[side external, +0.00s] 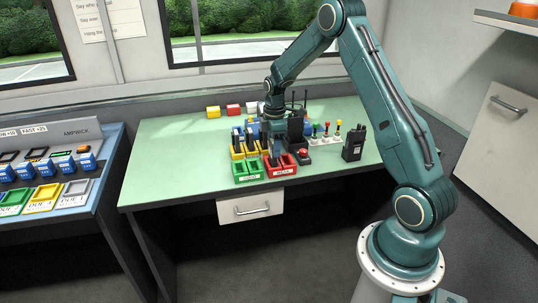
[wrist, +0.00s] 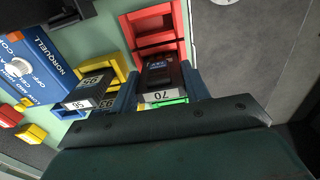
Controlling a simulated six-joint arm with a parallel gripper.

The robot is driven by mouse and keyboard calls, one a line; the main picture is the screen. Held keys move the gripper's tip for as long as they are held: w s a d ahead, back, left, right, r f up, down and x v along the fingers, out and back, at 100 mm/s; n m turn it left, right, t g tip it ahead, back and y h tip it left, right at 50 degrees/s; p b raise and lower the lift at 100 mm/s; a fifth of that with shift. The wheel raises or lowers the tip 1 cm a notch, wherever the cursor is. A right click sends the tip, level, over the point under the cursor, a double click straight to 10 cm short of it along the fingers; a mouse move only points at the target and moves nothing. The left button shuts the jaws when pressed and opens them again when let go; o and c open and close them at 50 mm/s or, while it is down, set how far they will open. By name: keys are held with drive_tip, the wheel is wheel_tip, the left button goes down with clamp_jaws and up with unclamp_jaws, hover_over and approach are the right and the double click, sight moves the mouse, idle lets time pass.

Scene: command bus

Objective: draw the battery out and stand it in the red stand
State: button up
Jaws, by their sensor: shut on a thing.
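My gripper (wrist: 160,88) is shut on a black battery (wrist: 158,72) with a white label reading 70. The red stand (wrist: 181,30) has two bays. Its far bay in the wrist view looks empty, and the battery is at the nearer bay. I cannot tell whether the battery's foot is down in that bay or just above it. In the side view, my gripper (side external: 273,155) is low over the left part of the red stand (side external: 284,172). The battery is mostly hidden there.
A green stand (side external: 248,175) adjoins the red stand's left side. A yellow stand (wrist: 111,66) holds black batteries (wrist: 82,100). A blue unit (wrist: 35,60) stands beside it. A red button (side external: 303,153) and a black radio (side external: 354,142) stand to the right. The table's front left is clear.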

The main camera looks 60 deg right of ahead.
drive_tip(key=shift+f, duration=0.7)
idle(0.4)
drive_tip(key=o, duration=1.4)
drive_tip(key=shift+o, duration=0.2)
drive_tip(key=shift+r, duration=0.15)
drive_tip(key=shift+r, duration=3.4)
